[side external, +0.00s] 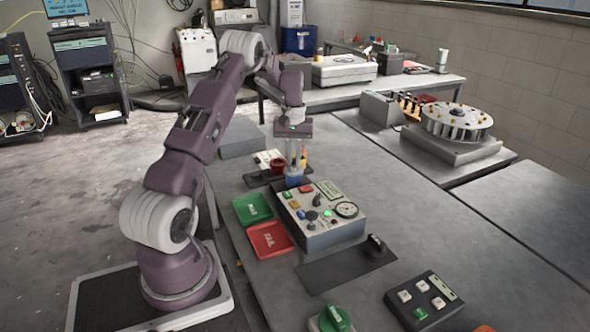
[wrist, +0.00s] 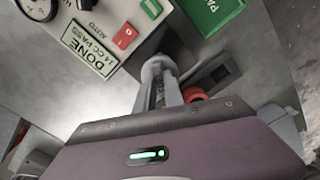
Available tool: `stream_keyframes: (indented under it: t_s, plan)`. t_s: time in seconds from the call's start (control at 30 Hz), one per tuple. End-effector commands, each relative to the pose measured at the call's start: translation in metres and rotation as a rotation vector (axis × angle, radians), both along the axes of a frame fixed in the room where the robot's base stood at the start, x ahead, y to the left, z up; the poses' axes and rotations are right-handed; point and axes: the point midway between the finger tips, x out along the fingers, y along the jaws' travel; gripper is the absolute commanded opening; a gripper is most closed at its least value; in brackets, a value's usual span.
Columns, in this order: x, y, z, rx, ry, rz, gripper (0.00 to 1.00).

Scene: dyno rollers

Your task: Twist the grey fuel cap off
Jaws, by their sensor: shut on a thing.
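My gripper (side external: 296,166) points down at the back edge of the console, with its fingers close together. In the wrist view my gripper (wrist: 160,88) is shut on a small rounded grey piece, which I take to be the grey fuel cap (wrist: 157,66). Much of the cap is hidden by the fingers. In the side view a bluish-grey round part (side external: 293,181) shows just under the fingertips. A red round part (side external: 277,165) stands just left of the fingers; it also shows partly behind them in the wrist view (wrist: 194,94).
The console (side external: 330,232) has buttons, a lit green lamp and a dial. A green tray (side external: 252,208) and a red FAIL tray (side external: 270,240) lie to its left. A dark button box (side external: 423,300) stands at the front right. The table right of the console is clear.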

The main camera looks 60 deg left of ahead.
Motion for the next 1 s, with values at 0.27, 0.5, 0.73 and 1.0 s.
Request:
stream_keyframes:
  t_s: [0.27,0.5,0.73,1.0]
  plan:
    - [0.000,-0.001,-0.001,0.003,0.003,0.826,0.00]
    - [0.000,0.000,0.003,0.000,0.000,0.956,0.00]
    - [0.000,0.000,0.012,0.000,0.000,0.953,0.00]
    - [0.000,0.000,0.023,0.000,0.000,0.952,0.00]
